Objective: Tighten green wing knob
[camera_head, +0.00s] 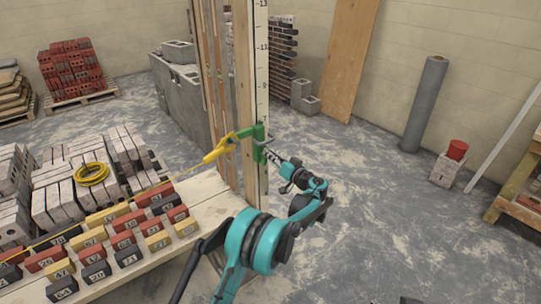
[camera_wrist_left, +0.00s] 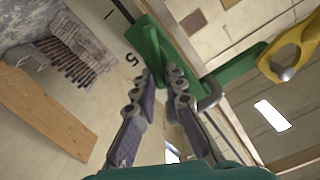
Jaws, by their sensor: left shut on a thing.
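A green clamp (camera_head: 259,152) sits on the upright post with the numbered scale (camera_head: 261,80). It also shows in the wrist view as a green body (camera_wrist_left: 146,40) with a green bar. My left gripper (camera_head: 271,154) reaches the clamp from the right. In the wrist view its two fingers (camera_wrist_left: 163,77) are shut on a small green part at the clamp, which I take to be the wing knob; the fingertips mostly hide it. A grey metal hook (camera_wrist_left: 210,95) curves beside the right finger. My right gripper is not in view.
A yellow line holder (camera_head: 221,148) hooks at the clamp, with a yellow line running left over a plank of numbered bricks (camera_head: 125,240). A coil of yellow line (camera_head: 92,174) lies on grey blocks. Open floor (camera_head: 370,190) is to the right.

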